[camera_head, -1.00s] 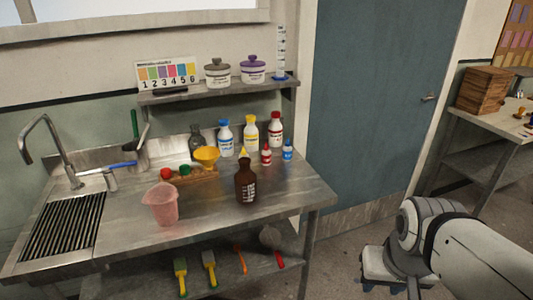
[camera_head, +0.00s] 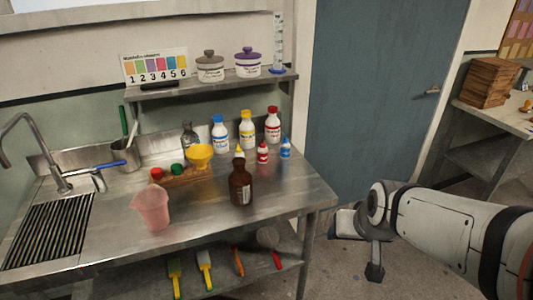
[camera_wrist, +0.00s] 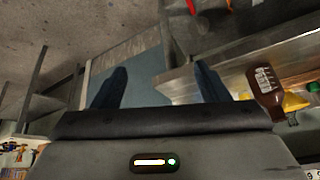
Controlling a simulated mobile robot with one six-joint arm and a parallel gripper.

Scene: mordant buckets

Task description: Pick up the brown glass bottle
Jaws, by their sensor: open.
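The brown glass bottle (camera_head: 241,184) stands upright near the front of the steel counter, with a pale label on its side. In the wrist view the brown bottle (camera_wrist: 266,92) shows at the right, outside my fingers. My gripper (camera_wrist: 158,88) is open and empty in the wrist view, its two dark fingers spread apart. In the head view my arm reaches in from the right, and its end is right of the counter, well apart from the bottle.
A pink beaker (camera_head: 152,206) stands left of the bottle. Small red (camera_head: 262,153) and blue (camera_head: 285,148) bottles stand right. The counter's right front is clear.

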